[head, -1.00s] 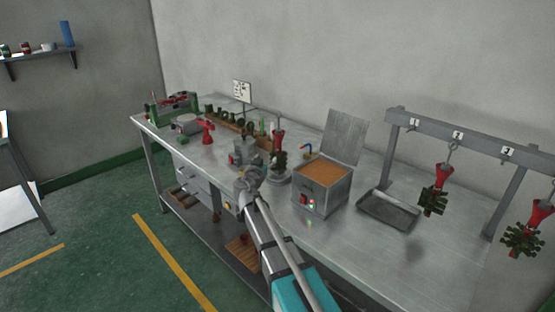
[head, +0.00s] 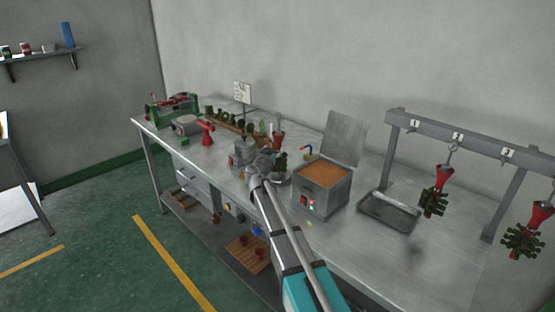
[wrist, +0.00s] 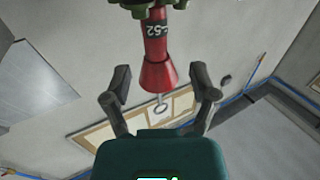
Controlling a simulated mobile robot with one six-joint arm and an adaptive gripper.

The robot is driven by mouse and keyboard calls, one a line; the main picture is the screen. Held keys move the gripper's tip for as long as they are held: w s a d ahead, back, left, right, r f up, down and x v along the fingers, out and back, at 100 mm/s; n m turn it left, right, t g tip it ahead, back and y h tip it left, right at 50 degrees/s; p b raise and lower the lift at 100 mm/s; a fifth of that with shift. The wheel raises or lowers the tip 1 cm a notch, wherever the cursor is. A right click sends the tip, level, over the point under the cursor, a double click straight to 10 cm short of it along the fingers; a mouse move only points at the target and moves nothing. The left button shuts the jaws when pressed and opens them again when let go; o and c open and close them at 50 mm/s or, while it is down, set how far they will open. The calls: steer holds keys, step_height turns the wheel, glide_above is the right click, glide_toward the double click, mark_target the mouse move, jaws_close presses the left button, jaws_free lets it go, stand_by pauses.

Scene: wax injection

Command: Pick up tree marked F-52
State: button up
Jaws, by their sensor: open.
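The tree marked "-52" (wrist: 157,30), its first character out of clear sight, shows in the wrist view as a red stem with a flared red cup, a metal ring at the end and green pieces at the top edge. In the head view its red part (head: 278,141) stands up on the bench, with dark green pieces below, partly behind my gripper. My gripper (wrist: 160,85) is open, one finger on each side of the red cup in the picture, with visible gaps. In the head view my gripper (head: 264,162) is just left of the tree.
A wax pot (head: 322,186) with a raised lid stands right of the tree, with a metal tray (head: 389,212) beyond. Two trees (head: 441,180) (head: 538,220) hang from a rack (head: 465,136). A red piece (head: 205,133) and a green-framed device (head: 172,110) are at left.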

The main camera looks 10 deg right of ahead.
mark_target(278, 144)
stand_by(0.3)
steer(key=shift+r+x, duration=0.2)
steer(key=shift+x, duration=2.45)
steer(key=shift+s+d, duration=0.1)
steer(key=shift+d, duration=0.1)
jaws_close()
